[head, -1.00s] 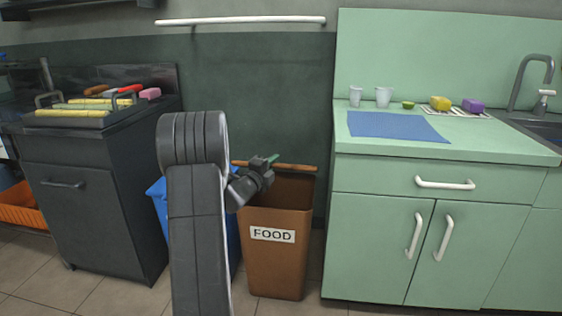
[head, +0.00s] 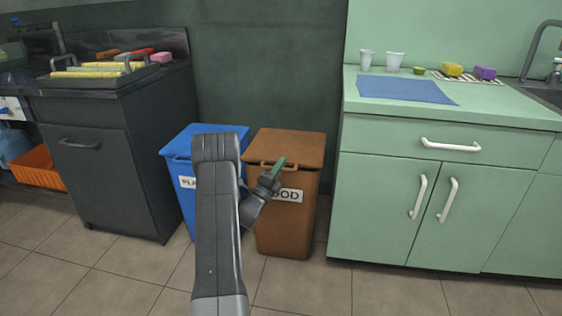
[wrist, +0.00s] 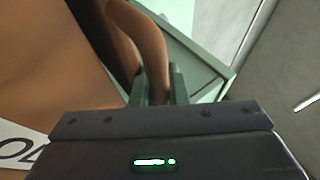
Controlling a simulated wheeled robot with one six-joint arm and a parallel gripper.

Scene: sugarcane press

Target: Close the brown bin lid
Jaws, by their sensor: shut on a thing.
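The brown bin (head: 290,235) stands on the floor with a partly covered white label ending in "OD". Its brown lid (head: 288,145) lies down flat over the top. My gripper (head: 277,165) is at the lid's front edge. In the wrist view my gripper (wrist: 159,86) is shut on the curved brown lid handle (wrist: 150,42), which passes between the two green fingers. The handle's far end and part of the bin front are hidden.
A blue bin (head: 205,138) with its lid down stands close on the left, partly behind my arm. Green cabinets (head: 390,205) stand close on the right. A dark counter unit (head: 95,180) is further left. The tiled floor in front is clear.

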